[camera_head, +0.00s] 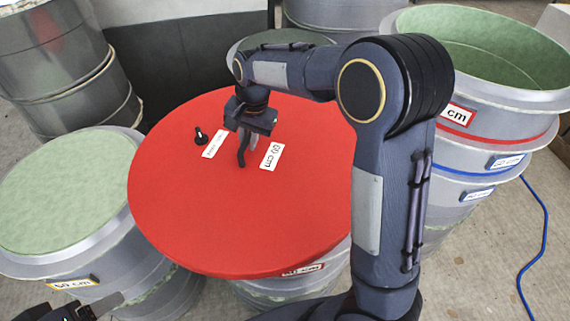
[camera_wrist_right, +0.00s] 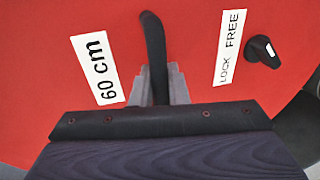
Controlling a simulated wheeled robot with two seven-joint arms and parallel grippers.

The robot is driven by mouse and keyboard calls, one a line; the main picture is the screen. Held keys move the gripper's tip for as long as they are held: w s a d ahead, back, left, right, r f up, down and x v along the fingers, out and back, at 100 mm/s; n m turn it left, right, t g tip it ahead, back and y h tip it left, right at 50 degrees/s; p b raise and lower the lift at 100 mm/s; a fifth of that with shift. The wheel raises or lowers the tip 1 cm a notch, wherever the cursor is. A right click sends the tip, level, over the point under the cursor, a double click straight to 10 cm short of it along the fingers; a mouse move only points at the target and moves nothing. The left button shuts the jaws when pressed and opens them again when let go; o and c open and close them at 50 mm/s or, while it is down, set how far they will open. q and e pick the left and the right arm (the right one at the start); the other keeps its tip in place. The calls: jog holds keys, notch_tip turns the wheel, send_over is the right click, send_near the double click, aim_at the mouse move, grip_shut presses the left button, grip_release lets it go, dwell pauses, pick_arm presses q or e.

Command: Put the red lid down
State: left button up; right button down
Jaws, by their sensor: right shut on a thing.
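The red lid (camera_head: 200,225) is a large round disc over a grey mould (camera_head: 290,290) in the middle of the head view. I cannot tell whether it touches the mould. It carries a white "60 cm" label (camera_wrist_right: 96,69), a "LOCK FREE" label (camera_wrist_right: 230,47) and a black knob (camera_wrist_right: 263,51). My right gripper (camera_head: 243,148) is shut on the lid's black curved handle (camera_wrist_right: 155,50), which stands between the fingers in the wrist view. A dark part of my left gripper (camera_head: 82,312) shows at the bottom left edge, away from the lid; its fingers are mostly cut off.
A mould with a pale green top (camera_head: 60,190) stands at the left, close to the lid's edge. Stacked open moulds (camera_head: 500,100) with red and blue bands stand at the right. Grey drums (camera_head: 60,60) are at the back left. A blue hose (camera_head: 545,230) lies on the floor.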

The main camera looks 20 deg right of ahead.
aim_at(279, 131)
jog(key=a+m, duration=0.1)
jog(key=a+r+m, duration=0.1)
jog(key=m, duration=0.1)
jog(key=shift+w+a, duration=0.2)
jog(key=shift+t, duration=0.3)
jog(key=d+f, duration=0.1)
jog(key=d, duration=0.1)
jog(key=w+d+f, duration=0.1)
jog(key=d, duration=0.2)
jog(key=w+d+f, duration=0.1)
jog(key=d, duration=0.2)
jog(key=shift+w+d+f, duration=0.1)
jog(key=shift+w+f, duration=0.15)
jog(key=shift+f, duration=0.05)
jog(key=d+f, duration=0.2)
jog(key=w+d+f, duration=0.1)
jog(key=f, duration=0.1)
jog(key=shift+w+d+f+b, duration=0.1)
jog(key=shift+d+f+b, duration=0.2)
jog(key=shift+d+b, duration=0.1)
jog(key=shift+w+d+f, duration=0.15)
jog(key=shift+d+f, duration=0.2)
jog(key=shift+f, duration=0.1)
jog(key=f, duration=0.3)
jog(key=shift+d, duration=0.35)
jog(key=shift+f, duration=0.35)
jog(key=shift+f, duration=0.1)
jog(key=c, duration=1.4)
grip_release()
jog(key=shift+f, duration=0.1)
